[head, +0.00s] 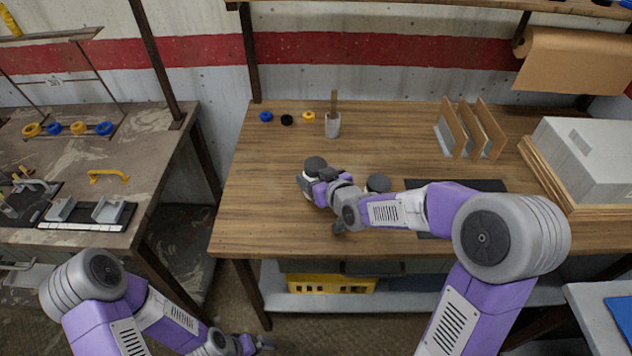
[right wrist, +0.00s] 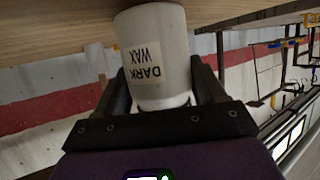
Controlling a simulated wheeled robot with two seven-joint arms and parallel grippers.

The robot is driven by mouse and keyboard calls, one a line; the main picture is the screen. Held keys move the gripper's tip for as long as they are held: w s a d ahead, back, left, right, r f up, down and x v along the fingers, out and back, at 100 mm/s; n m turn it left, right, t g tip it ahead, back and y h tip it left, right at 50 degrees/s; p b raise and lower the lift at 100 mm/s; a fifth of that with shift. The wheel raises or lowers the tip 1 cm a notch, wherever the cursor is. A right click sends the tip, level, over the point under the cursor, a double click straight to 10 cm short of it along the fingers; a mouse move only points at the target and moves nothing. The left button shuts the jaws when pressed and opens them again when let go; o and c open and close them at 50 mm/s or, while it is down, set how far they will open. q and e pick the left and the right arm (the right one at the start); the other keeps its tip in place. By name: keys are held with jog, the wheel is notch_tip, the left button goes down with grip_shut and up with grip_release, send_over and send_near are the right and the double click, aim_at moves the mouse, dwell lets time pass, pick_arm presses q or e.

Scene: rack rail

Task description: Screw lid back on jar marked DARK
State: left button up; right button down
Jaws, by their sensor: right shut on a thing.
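The white jar (right wrist: 155,50) carries a label reading DARK WAX, upside down in the right wrist view. It stands between the two fingers of my right gripper (right wrist: 163,95), which is shut on it. In the head view the jar (head: 308,183) is at the middle left of the wooden table, partly covered by my right gripper (head: 318,182). A dark grey round top (head: 315,163) shows over the jar; I cannot tell whether it is the lid. Another dark grey round thing (head: 378,183) shows behind my right forearm, its lower part hidden. My left gripper (head: 262,345) is low, off the table.
A grey cup (head: 332,125) with a wooden-handled tool stands at the back. A dark mat (head: 490,185), upright panels (head: 466,130) and a grey box (head: 585,155) are to the right. The table's left is clear.

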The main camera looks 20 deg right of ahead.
jog(key=shift+f, duration=0.45)
jog(key=shift+f, duration=0.15)
jog(key=shift+c, duration=0.5)
grip_release()
